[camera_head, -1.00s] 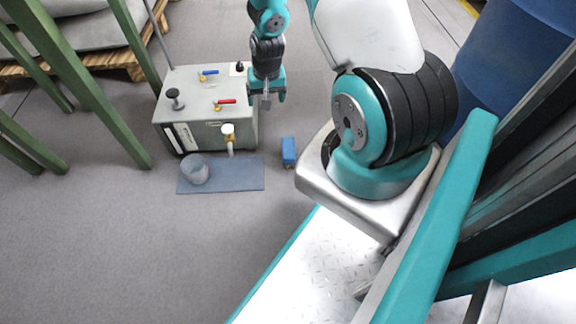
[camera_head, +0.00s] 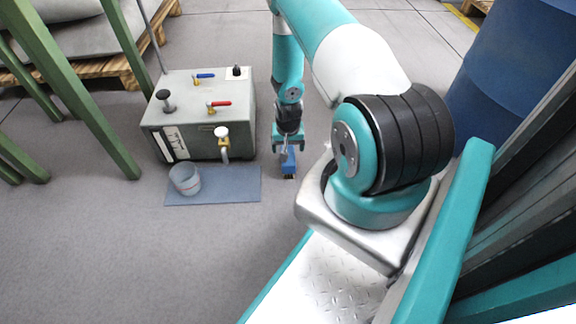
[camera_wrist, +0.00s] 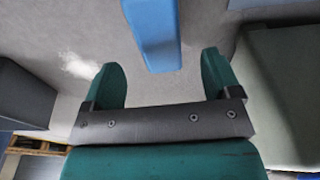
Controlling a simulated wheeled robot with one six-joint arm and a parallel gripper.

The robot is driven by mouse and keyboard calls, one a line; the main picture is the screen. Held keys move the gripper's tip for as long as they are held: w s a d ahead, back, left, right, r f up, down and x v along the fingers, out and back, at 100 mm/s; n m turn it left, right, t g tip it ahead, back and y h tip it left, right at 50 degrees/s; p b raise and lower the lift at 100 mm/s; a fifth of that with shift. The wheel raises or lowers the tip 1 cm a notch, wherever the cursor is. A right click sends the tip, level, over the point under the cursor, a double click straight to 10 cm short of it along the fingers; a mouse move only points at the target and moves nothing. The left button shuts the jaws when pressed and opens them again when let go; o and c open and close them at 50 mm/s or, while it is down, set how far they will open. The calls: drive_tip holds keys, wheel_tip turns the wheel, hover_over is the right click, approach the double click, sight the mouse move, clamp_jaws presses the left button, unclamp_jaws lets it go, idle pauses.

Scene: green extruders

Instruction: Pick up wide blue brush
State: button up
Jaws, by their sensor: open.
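The wide blue brush (camera_head: 289,163) is on the grey floor beside the right end of the blue-grey mat. In the head view my gripper (camera_head: 288,146) is right above it, and hides part of it. In the wrist view the brush (camera_wrist: 153,32) is a blue bar that runs down from the top edge. Its near end lies between the lines of the two green fingertips of my gripper (camera_wrist: 166,72). The fingers are open, with a gap on each side of the brush. I cannot tell how far they are above it.
A grey-green metal box (camera_head: 205,135) with valves stands left of my gripper. A blue-grey mat (camera_head: 225,190) with a clear bucket (camera_head: 185,180) lies in front of it. Green posts (camera_head: 75,95) rise at the left; a blue barrel (camera_head: 510,75) stands at the right.

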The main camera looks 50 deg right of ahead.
sight(288, 162)
wheel_tip(288, 162, down, 5)
drive_tip(key=b, duration=0.4)
drive_tip(key=shift+d+f+b, duration=0.1)
drive_tip(key=shift+f+b, duration=0.1)
drive_tip(key=shift+b, duration=0.15)
drive_tip(key=shift+w+r, duration=0.1)
drive_tip(key=shift+r, duration=0.05)
drive_tip(key=shift+c, duration=0.5)
drive_tip(key=c, duration=1)
